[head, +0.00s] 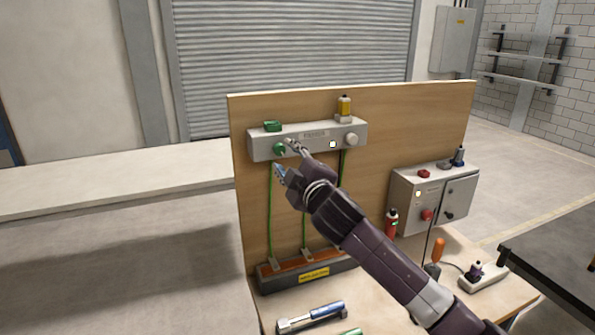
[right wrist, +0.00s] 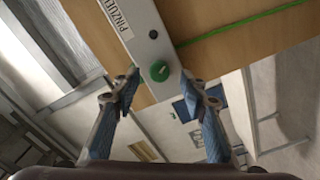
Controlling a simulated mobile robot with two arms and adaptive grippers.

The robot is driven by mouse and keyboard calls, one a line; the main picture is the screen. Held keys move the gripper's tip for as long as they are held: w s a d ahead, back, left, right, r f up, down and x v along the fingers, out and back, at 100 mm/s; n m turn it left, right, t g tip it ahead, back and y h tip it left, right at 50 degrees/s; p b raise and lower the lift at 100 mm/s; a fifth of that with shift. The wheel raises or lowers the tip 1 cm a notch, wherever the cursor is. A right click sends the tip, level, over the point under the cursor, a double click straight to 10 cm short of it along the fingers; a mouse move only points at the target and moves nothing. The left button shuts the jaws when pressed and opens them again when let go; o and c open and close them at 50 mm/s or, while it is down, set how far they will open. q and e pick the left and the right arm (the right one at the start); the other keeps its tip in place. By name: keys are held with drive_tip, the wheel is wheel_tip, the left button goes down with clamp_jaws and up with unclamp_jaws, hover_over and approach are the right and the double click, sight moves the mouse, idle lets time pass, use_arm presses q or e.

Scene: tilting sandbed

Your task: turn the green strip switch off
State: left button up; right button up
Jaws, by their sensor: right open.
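A long grey strip box (head: 313,137) with a nameplate is mounted high on an upright wooden board. A round green knob (head: 279,149) sits on its front near the left end, apparently the green strip switch. My right gripper (head: 285,157) is open in front of the strip's left end. In the right wrist view, the green knob (right wrist: 159,71) shows between the two spread fingers of the right gripper (right wrist: 160,75). I cannot tell whether the fingers touch it. The knob's on or off position is not readable. My left gripper is not in view.
The strip also carries a lit square (head: 333,144) and a pale knob (head: 351,139). A grey control box (head: 431,198) is at right. A blue-handled tool (head: 310,316) lies on the bench.

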drive_tip(key=v, duration=0.9)
